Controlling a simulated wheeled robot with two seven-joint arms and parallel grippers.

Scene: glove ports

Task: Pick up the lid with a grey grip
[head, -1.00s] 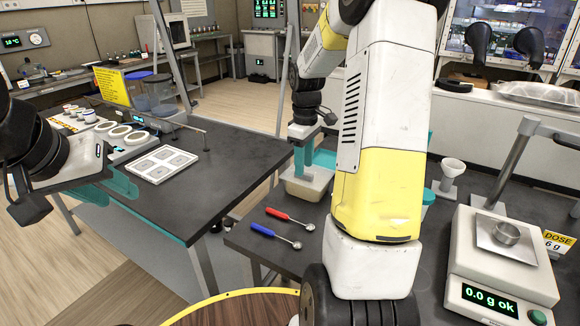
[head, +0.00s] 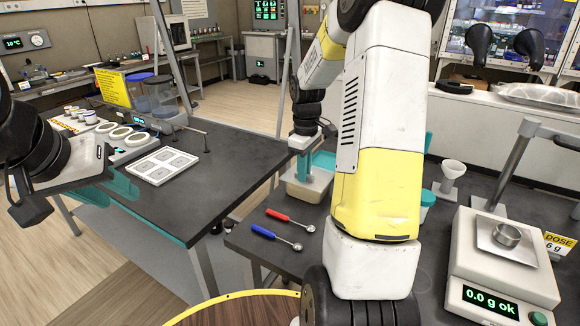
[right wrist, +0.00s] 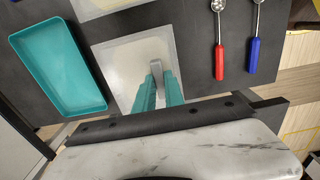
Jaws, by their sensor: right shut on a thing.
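A pale, squarish lid (right wrist: 125,62) lies below my right gripper in the right wrist view. Its upright grey grip (right wrist: 157,72) stands between the teal fingers. My right gripper (right wrist: 163,88) is shut on this grip. In the head view my right gripper (head: 311,168) is over a beige tub (head: 301,192), partly hidden by my own arm. I cannot tell whether the lid rests on the tub or is slightly raised. My left gripper (head: 122,186) hangs at the left, near the front edge of the left table; its finger gap is not clear.
A red-handled spoon (head: 290,218) and a blue-handled spoon (head: 276,237) lie beside the tub. An empty teal tray (right wrist: 60,68) is left of the lid in the right wrist view. A scale (head: 505,262) and a white funnel (head: 452,172) stand to the right.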

